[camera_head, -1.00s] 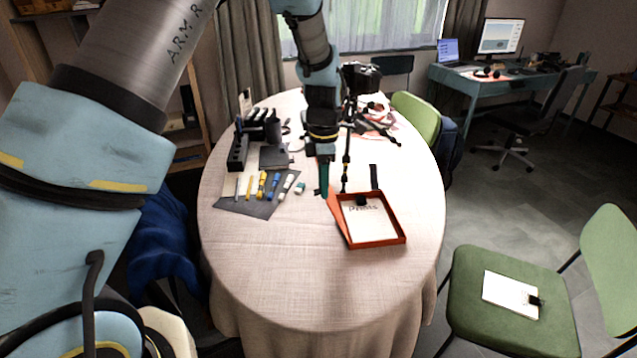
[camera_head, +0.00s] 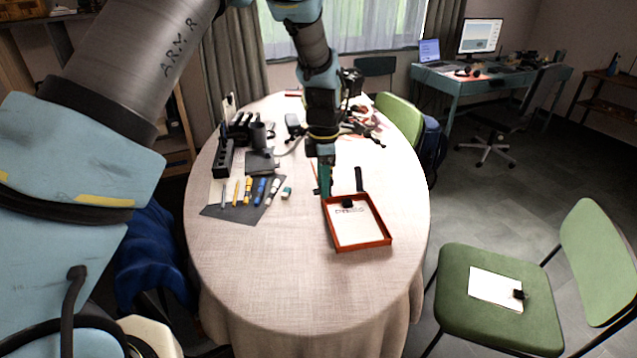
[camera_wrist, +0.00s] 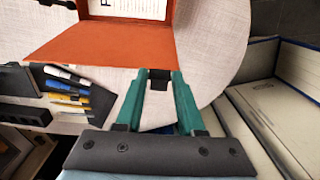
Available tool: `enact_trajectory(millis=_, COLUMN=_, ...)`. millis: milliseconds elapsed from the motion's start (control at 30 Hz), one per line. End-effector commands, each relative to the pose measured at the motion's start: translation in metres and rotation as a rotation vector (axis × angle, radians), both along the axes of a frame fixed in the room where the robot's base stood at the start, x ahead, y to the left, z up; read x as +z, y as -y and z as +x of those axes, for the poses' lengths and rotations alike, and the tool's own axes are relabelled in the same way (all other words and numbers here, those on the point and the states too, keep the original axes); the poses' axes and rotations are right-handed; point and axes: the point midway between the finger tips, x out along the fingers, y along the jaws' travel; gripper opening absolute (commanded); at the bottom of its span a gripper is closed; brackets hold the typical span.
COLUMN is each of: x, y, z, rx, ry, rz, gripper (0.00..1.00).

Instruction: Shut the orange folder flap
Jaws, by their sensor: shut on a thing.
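The orange folder (camera_head: 362,247) lies on the table as a shallow tray with a white lettered sheet (camera_head: 368,222) in it. Its orange flap (camera_wrist: 105,42) stands open and fills the upper left of the wrist view. In the head view the flap is a narrow strip at the folder's left side, partly hidden by my fingers. My gripper (camera_head: 326,193) is at this side, with its teal fingers pointing down. In the wrist view my gripper (camera_wrist: 161,76) is closed around a small black tab (camera_wrist: 159,80) at the flap's edge.
Pens and markers lie on a grey mat (camera_head: 215,212) left of the folder. A black holder (camera_head: 222,160) stands behind them. A small tripod (camera_head: 365,133) stands farther back. A black strip (camera_head: 358,180) lies behind the folder. The front of the tablecloth (camera_head: 290,285) is clear.

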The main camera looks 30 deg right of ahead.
Motion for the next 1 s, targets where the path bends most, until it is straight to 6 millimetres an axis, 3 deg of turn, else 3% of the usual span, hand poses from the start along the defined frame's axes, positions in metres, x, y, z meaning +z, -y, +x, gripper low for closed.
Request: enact_trajectory(millis=1000, x=0.004, y=0.032, z=-0.011, rx=0.000, ry=0.001, rz=-0.001, gripper=0.26)
